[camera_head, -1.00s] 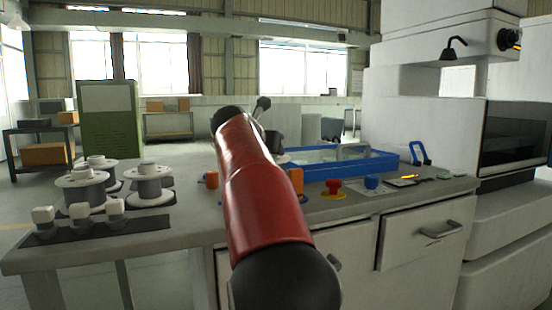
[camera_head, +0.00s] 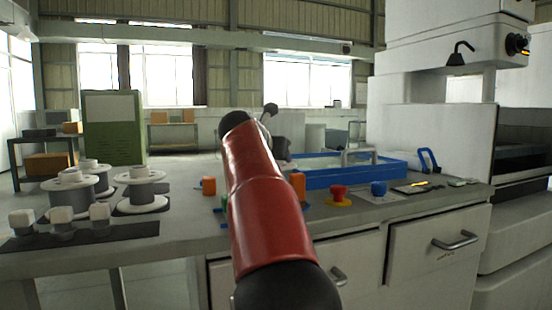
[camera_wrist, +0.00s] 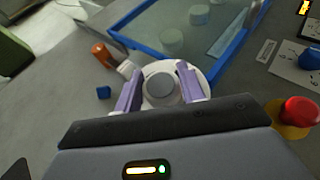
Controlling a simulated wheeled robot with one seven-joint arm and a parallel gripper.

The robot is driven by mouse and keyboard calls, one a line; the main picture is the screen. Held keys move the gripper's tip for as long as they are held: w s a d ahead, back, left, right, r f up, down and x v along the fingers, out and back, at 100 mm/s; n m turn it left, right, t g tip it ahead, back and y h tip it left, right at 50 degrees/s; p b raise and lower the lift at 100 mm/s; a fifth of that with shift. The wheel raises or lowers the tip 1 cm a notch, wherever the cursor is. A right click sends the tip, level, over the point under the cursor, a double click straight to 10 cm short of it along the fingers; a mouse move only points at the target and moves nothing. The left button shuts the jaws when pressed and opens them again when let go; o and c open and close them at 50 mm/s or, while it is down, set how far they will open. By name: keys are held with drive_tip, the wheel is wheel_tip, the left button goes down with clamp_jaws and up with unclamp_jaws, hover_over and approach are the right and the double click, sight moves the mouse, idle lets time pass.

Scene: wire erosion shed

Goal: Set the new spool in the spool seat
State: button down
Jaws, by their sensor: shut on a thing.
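In the wrist view my gripper (camera_wrist: 159,70) has its two purple fingers closed on either side of a spool (camera_wrist: 160,88) with a white flange and a grey round middle. I cannot tell whether this spool touches the bench below. I cannot make out the spool seat for certain in either view.
A blue-rimmed tank (camera_head: 335,182) lies beyond the held spool. An orange piece (camera_wrist: 101,53) and a small blue block (camera_wrist: 103,92) are left of the gripper. A red button on a yellow base (camera_wrist: 297,112) is at right. White-topped pieces (camera_head: 61,217) stand at the bench's front left.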

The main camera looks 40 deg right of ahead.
drive_tip(key=c, duration=0.9)
unclamp_jaws()
drive_tip(key=shift+f, duration=0.1)
drive_tip(key=shift+o, duration=0.2)
